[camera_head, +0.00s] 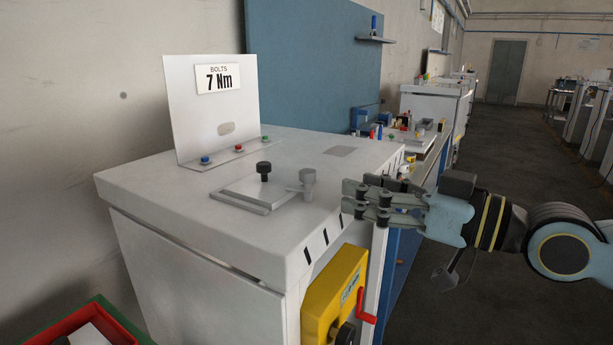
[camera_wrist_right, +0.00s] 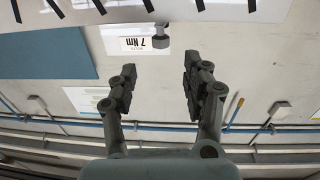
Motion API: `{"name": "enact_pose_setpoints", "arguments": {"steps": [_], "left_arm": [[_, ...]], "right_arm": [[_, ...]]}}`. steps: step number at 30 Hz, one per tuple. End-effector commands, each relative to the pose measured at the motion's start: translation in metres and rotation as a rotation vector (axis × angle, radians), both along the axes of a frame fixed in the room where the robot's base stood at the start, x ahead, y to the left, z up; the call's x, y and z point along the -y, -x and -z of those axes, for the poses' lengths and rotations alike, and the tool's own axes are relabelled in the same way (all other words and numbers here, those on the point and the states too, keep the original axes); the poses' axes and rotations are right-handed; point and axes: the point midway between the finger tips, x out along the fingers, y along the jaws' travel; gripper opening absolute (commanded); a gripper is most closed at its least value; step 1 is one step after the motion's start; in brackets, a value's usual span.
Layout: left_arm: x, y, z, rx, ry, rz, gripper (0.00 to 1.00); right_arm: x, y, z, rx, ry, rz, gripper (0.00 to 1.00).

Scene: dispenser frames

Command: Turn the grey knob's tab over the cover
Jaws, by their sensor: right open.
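The grey knob (camera_head: 308,177) stands on the white cabinet top at the right end of the flat grey cover (camera_head: 240,196). A small tab (camera_head: 294,188) at its foot points left towards the cover; I cannot tell whether it overlaps the cover's edge. A black knob (camera_head: 264,168) stands upright on the cover. My right gripper (camera_head: 352,198) is open and empty, to the right of the grey knob and apart from it. In the right wrist view the grey knob (camera_wrist_right: 160,39) shows beyond the open fingers (camera_wrist_right: 160,77). My left gripper is not in view.
A panel with a "7 Nm" label (camera_head: 218,78) stands at the back of the cabinet top (camera_head: 160,178), with small coloured buttons before it. A yellow box (camera_head: 325,292) with a red handle (camera_head: 366,306) is on the front. A red and green bin (camera_head: 100,312) is at lower left.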

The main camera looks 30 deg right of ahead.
Motion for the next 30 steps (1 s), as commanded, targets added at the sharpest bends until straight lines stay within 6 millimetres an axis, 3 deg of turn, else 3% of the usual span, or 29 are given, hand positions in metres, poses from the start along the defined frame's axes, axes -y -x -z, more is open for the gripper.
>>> {"name": "enact_pose_setpoints", "arguments": {"steps": [3,8,15,21,30], "left_arm": [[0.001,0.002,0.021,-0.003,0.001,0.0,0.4],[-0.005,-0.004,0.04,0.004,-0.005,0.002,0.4],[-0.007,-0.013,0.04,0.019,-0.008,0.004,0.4],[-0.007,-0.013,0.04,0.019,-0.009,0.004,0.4],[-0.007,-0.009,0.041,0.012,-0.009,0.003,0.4]], "right_arm": [[-0.008,-0.017,0.003,0.01,-0.006,0.0,0.49],[-0.021,-0.043,0.002,0.01,-0.008,0.0,0.49],[-0.036,-0.076,-0.002,0.006,-0.006,0.003,0.49],[-0.043,-0.088,-0.002,0.005,-0.004,0.0,0.49],[-0.044,-0.089,-0.001,0.003,-0.001,-0.001,0.48]]}}
